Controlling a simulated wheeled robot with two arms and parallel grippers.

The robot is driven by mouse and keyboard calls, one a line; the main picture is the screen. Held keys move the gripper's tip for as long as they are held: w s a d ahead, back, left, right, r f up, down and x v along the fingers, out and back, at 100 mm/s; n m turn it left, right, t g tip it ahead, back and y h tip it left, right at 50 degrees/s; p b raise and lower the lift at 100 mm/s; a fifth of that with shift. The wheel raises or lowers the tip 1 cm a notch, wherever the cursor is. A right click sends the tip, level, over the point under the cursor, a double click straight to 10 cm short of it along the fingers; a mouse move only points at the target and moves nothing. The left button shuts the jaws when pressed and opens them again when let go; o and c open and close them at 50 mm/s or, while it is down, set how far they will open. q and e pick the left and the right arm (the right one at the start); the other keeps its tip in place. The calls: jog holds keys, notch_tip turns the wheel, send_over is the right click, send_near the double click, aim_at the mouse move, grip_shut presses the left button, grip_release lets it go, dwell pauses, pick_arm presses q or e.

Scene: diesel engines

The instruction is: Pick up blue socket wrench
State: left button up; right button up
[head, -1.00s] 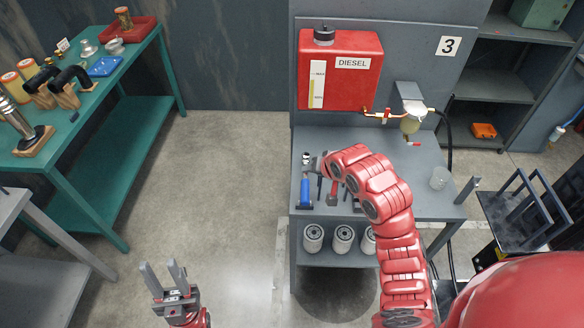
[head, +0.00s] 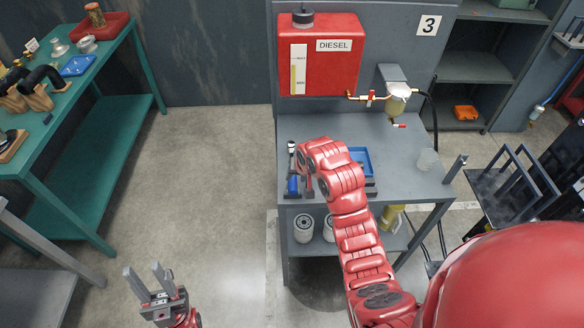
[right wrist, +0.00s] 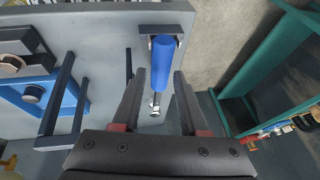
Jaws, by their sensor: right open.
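The blue socket wrench (head: 293,186) lies near the left edge of the grey workbench, its handle towards the front. In the right wrist view its blue handle (right wrist: 165,62) and thin metal shaft show between the fingers. My right gripper (head: 302,178) is over the wrench, partly hidden by its own arm in the head view. In the right wrist view this gripper (right wrist: 160,78) is open, with one finger on each side of the wrench and visible gaps. My left gripper (head: 149,283) is open and empty above the floor at lower left.
White filters (head: 304,228) stand on the lower shelf. A green table (head: 70,130) with parts is at left; open floor lies between.

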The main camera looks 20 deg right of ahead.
aim_at(293, 180)
jog(key=shift+w+a+f+p, duration=0.1)
jog(key=shift+w+f+p, duration=0.05)
jog(key=shift+f+p, duration=0.35)
jog(key=p+x, duration=0.2)
jog(key=x, duration=0.1)
jog(key=shift+a, duration=0.1)
jog(key=shift+w+f, duration=0.2)
jog(key=shift+f, duration=0.45)
grip_shut()
jog(key=shift+r, duration=0.1)
dwell(0.5)
